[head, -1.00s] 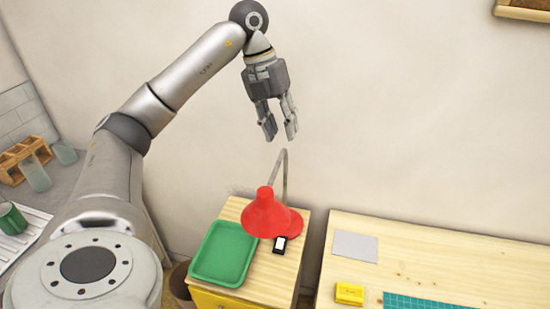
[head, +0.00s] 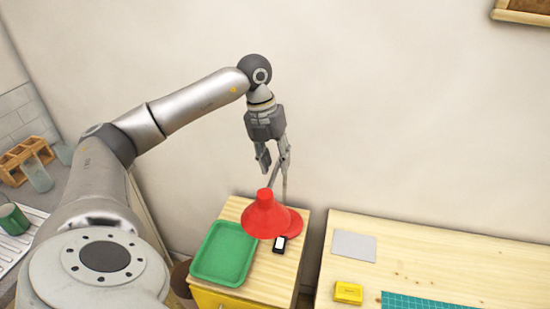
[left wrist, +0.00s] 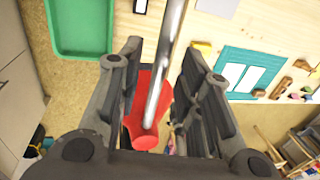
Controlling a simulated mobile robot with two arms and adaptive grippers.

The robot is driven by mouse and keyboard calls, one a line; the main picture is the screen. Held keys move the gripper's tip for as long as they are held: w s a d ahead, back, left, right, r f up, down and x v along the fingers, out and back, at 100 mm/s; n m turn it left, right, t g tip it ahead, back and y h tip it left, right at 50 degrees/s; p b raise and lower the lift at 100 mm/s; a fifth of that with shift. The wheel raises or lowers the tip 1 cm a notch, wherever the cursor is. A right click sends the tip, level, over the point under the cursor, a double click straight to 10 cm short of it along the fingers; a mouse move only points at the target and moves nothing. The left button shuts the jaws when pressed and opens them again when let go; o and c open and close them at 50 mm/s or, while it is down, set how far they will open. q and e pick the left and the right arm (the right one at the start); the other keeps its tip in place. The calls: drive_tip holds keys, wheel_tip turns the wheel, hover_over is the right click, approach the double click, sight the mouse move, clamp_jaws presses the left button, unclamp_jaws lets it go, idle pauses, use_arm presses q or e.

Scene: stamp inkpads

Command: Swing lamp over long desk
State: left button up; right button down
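The red lamp (head: 265,217) stands on a small wooden cabinet (head: 274,292), its thin metal neck rising behind the shade. In the left wrist view the red shade (left wrist: 146,112) and the shiny neck (left wrist: 163,75) show between my fingers. My left gripper (head: 273,166) points down at the top of the neck. Its two fingers are spread on either side of the neck, with gaps visible in the left wrist view (left wrist: 160,60). The long desk (head: 405,265) of pale wood stands to the right, apart from the cabinet. My right gripper is out of view.
A green tray (head: 199,265) and a small black-and-white item (head: 280,244) lie on the cabinet beside the lamp. The long desk holds a grey sheet (head: 354,245), a yellow box (head: 348,293) and a teal mat (head: 420,301). A wall stands close behind.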

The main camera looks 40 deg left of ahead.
use_arm(q)
drive_tip(key=shift+f, duration=0.1)
clamp_jaws()
idle(0.4)
